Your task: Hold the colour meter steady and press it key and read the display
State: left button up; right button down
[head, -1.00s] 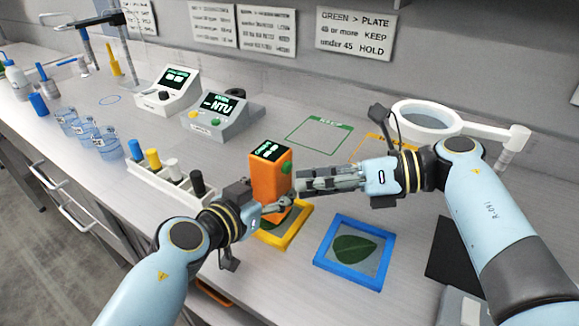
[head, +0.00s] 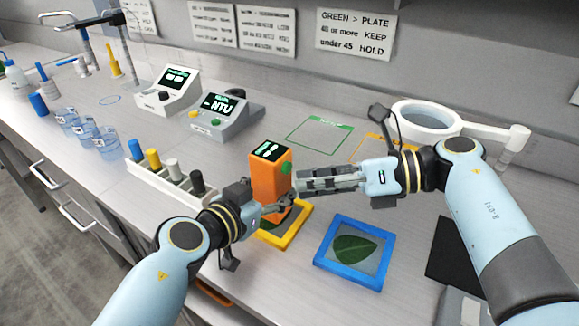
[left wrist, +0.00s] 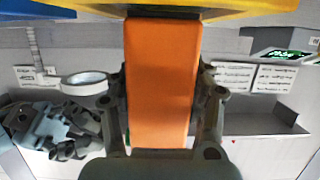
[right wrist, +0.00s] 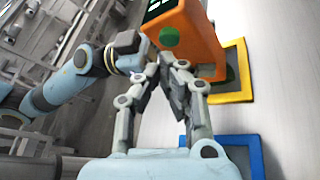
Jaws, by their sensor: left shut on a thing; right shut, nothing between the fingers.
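The orange colour meter (head: 264,188) stands upright over the yellow-framed plate (head: 291,236), which holds a green leaf partly hidden by it. Its top display (head: 268,150) is lit with pale characters too small to read surely. The green round key (head: 287,168) is on its right side; the key also shows in the right wrist view (right wrist: 169,37). My left gripper (head: 279,206) is shut on the meter's lower body; the left wrist view shows the orange body (left wrist: 162,85) between its fingers. My right gripper (head: 300,183) is shut and empty, its tips beside the meter just below the key; contact is unclear.
A blue-framed plate (head: 324,256) with a leaf lies at the front right. A rack with several coloured-cap bottles (head: 172,186) stands left of the meter. Two instruments (head: 217,116) and a ring magnifier (head: 398,113) stand behind. A green outlined area (head: 320,134) is bare.

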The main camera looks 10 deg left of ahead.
jog(key=shift+a, duration=0.1)
jog(key=shift+w+a, duration=0.15)
jog(key=shift+a, duration=0.1)
jog(key=shift+w+a, duration=0.2)
jog(key=shift+a, duration=0.25)
dwell(0.9)
jog(key=shift+s+d, duration=0.35)
jog(key=shift+d, duration=0.5)
jog(key=d, duration=0.1)
jog(key=s+d, duration=0.1)
jog(key=d, duration=0.1)
jog(key=s+d, duration=0.1)
jog(key=shift+d, duration=0.3)
dwell(2.7)
